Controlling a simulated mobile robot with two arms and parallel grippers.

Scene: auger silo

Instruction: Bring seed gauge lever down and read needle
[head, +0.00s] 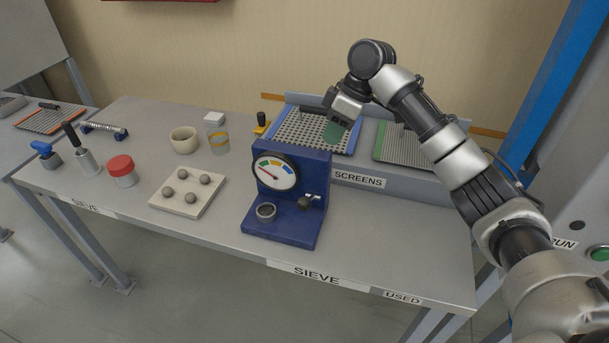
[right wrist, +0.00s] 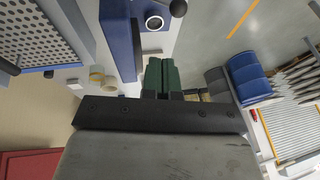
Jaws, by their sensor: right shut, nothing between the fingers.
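The blue seed gauge (head: 290,222) stands on the bench, with a round white dial (head: 275,171) on its front. The dial's red needle (head: 268,170) points to the upper left. The lever's dark ball knob (head: 304,203) sits low at the right of the front, beside a small round cup (head: 265,212). My right gripper (head: 335,131), with green fingertips, is above and behind the gauge, apart from the lever. It is shut and empty. The right wrist view shows its fingers (right wrist: 161,76), the blue gauge (right wrist: 118,38) and the knob (right wrist: 178,8).
Perforated screens (head: 310,132) lie in the rack behind the gauge. A white tray with grey balls (head: 188,198), a red-lidded jar (head: 121,170), a cream bowl (head: 184,139) and a glass beaker (head: 218,139) stand left. The bench's front right is clear.

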